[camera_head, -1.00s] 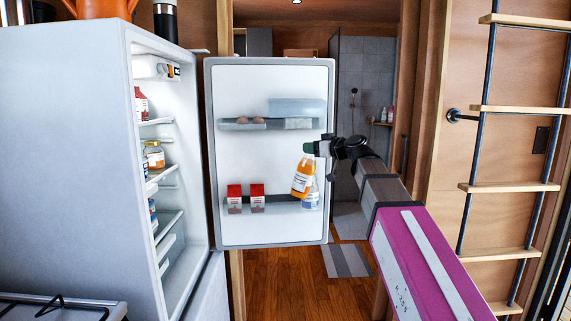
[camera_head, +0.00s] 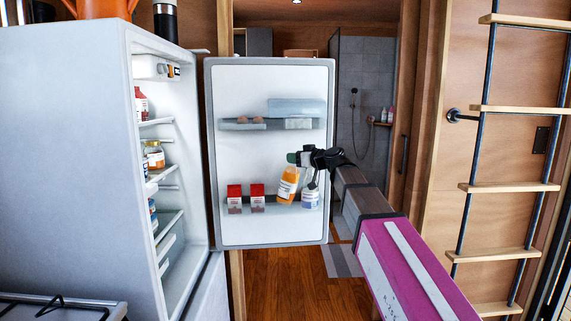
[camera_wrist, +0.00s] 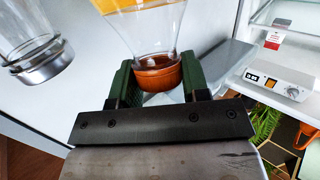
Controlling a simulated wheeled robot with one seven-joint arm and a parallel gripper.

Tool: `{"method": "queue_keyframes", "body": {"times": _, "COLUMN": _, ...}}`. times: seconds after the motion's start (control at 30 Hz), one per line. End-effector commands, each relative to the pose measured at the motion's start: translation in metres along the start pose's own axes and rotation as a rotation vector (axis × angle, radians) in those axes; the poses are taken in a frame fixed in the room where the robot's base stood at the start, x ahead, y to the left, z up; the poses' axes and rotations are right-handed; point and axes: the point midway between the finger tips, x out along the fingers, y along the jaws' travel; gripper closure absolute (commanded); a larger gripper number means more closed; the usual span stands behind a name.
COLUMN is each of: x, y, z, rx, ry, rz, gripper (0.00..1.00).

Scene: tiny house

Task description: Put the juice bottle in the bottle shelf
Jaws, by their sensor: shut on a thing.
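The juice bottle (camera_head: 288,185) is orange with a white label and hangs slightly tilted in front of the fridge door's lower shelf. My gripper (camera_head: 300,158) is shut on its top end from above. In the wrist view my gripper's green fingers (camera_wrist: 158,80) hold the orange-brown cap (camera_wrist: 158,73) of the bottle. The bottle shelf (camera_head: 272,205) is the lower rack of the open door. The bottle's base overlaps this shelf in the head view; I cannot tell whether it rests there.
Two red-and-white cartons (camera_head: 234,197) stand left on the door shelf. A clear bottle with a white label (camera_head: 310,199) stands at its right, close to the juice bottle. The upper rack (camera_head: 270,124) holds eggs. The fridge interior (camera_head: 165,200) is open at left.

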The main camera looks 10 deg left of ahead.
Motion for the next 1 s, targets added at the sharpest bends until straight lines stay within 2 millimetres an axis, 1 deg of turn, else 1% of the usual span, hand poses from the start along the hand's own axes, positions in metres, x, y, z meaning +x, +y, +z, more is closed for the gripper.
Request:
{"method": "queue_keyframes", "body": {"times": 0.1, "x": 0.005, "y": 0.0, "z": 0.012, "rx": 0.003, "ry": 0.0, "rz": 0.001, "gripper": 1.0}}
{"method": "queue_keyframes", "body": {"times": 0.3, "x": 0.017, "y": 0.001, "z": 0.004, "rx": -0.001, "ry": -0.066, "rz": -0.002, "gripper": 1.0}}
{"method": "queue_keyframes", "body": {"times": 0.63, "x": 0.029, "y": 0.0, "z": 0.002, "rx": 0.0, "ry": -0.14, "rz": -0.002, "gripper": 1.0}}
{"method": "queue_keyframes", "body": {"times": 1.0, "x": 0.054, "y": 0.001, "z": -0.005, "rx": -0.001, "ry": -0.281, "rz": -0.002, "gripper": 1.0}}
